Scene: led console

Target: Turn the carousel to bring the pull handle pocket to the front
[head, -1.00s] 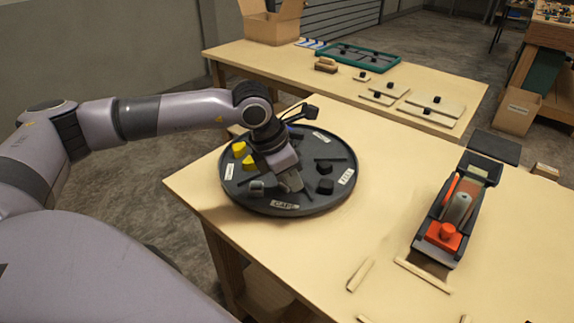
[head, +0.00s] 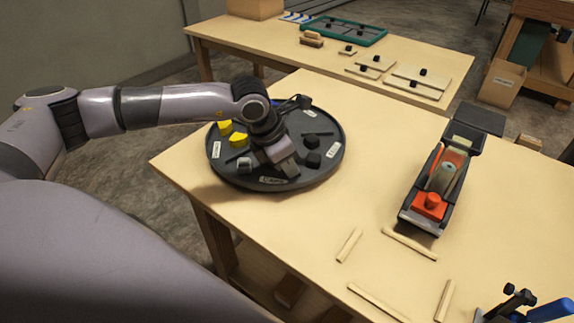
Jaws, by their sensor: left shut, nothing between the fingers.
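The carousel (head: 230,174) is a round dark tray on the left of the near table, divided by low ribs, with white labels along its rim. Its front label (head: 273,181) is too small to read surely. Yellow pieces (head: 239,139) lie at its left, a grey piece (head: 244,164) at front left and black pieces (head: 313,159) at right. I cannot tell which pocket holds the pull handle. My left gripper (head: 290,170) is shut and empty, pointing down over the carousel's front part; I cannot tell whether it touches. My right gripper is out of view.
A blue-handled clamp (head: 550,311) is at bottom right. A second table behind holds a green tray (head: 345,30).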

